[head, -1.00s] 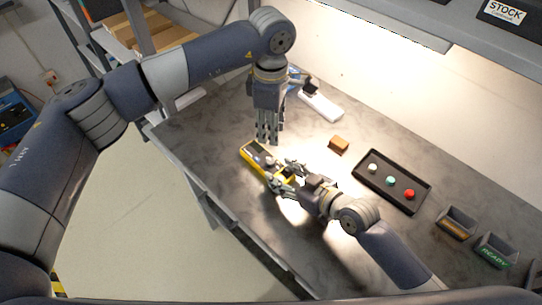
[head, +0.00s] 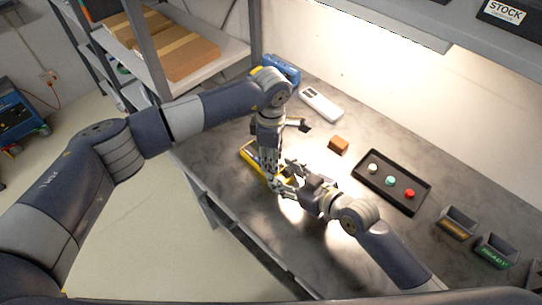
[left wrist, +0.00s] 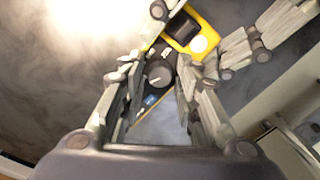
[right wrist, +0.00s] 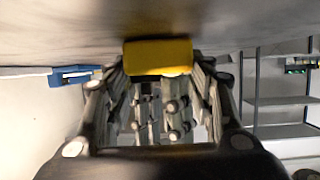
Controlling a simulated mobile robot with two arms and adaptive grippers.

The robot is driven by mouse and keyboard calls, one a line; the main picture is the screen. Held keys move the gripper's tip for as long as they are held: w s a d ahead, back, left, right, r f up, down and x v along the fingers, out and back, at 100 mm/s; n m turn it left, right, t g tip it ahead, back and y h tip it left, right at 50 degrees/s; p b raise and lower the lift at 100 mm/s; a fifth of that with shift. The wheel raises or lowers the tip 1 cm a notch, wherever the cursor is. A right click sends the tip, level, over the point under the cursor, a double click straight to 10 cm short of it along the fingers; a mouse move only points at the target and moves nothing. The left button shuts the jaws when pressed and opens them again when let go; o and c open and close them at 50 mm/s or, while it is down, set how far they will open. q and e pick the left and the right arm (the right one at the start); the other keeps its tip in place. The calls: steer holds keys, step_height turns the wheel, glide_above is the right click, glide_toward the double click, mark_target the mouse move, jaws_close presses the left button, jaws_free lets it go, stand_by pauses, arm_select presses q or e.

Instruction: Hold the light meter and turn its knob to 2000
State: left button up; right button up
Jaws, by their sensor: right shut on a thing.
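The yellow light meter (head: 252,152) lies on the grey table, partly hidden by my grippers in the head view. In the left wrist view the meter (left wrist: 204,24) shows its dark round knob (left wrist: 159,73), a white dome and a dark screen. My left gripper (left wrist: 157,90) is above the meter, pointing down, its open fingers on either side of the knob. I cannot tell whether they touch it. My right gripper (head: 284,180) is shut on the near end of the meter, whose yellow end (right wrist: 158,57) shows between its fingers in the right wrist view.
A black tray (head: 423,200) with several coloured knobs lies to the right, beside a brown block (head: 339,145). A white device (head: 321,103) and a blue item (head: 282,68) are at the back. Two labelled bins (head: 497,250) stand at far right.

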arm_select(q)
jaws_close()
steer(key=shift+m, duration=1.5)
jaws_free()
step_height(320, 180, up, 12)
